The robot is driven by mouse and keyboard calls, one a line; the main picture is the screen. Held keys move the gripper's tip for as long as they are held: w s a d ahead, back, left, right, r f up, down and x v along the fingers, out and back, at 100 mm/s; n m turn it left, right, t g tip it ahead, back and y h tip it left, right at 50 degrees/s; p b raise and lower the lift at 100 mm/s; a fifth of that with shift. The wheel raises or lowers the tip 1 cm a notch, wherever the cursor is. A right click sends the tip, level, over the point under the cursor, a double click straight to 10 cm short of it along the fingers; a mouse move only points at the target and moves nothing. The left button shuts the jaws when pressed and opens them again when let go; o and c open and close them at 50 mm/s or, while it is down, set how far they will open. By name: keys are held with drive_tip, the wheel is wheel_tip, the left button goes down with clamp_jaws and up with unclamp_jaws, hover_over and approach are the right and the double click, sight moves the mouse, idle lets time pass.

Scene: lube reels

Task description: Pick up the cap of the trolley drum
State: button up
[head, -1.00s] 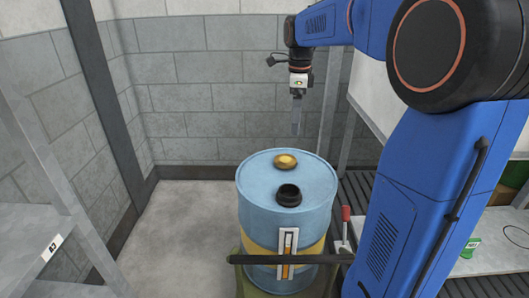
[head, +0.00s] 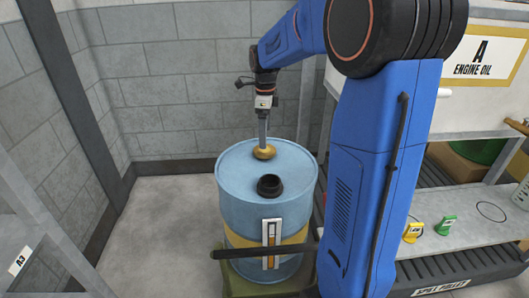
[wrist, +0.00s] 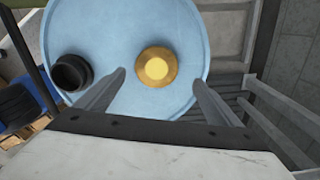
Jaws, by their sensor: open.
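The blue drum (head: 235,195) with a yellow band stands upright on a green trolley (head: 238,286). A round brass-coloured cap (head: 265,153) sits on the far part of its lid; it also shows in the wrist view (wrist: 157,68). A black round collar (head: 270,186) stands on the nearer part of the lid. My gripper (head: 263,143) points down right over the brass cap. In the wrist view my gripper (wrist: 158,80) is open, with one finger on each side of the cap's line and clear gaps. I cannot tell whether the fingertips are down at the cap's height.
The trolley's black bar (head: 262,251) crosses in front of the drum. Block walls stand behind and left. A grey shelf (head: 25,225) is at left. A bench with yellow (head: 412,232) and green (head: 446,225) tags is at right. Floor left of the drum is clear.

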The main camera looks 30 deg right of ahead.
sight(265, 152)
drive_tip(key=shift+s+a+f, duration=0.1)
drive_tip(key=shift+a+f, duration=0.1)
drive_tip(key=shift+f, duration=1.25)
drive_tip(key=shift+s+a+f, duration=0.1)
drive_tip(key=shift+a+f, duration=0.1)
drive_tip(key=shift+f, duration=1.25)
drive_tip(key=c, duration=1.2)
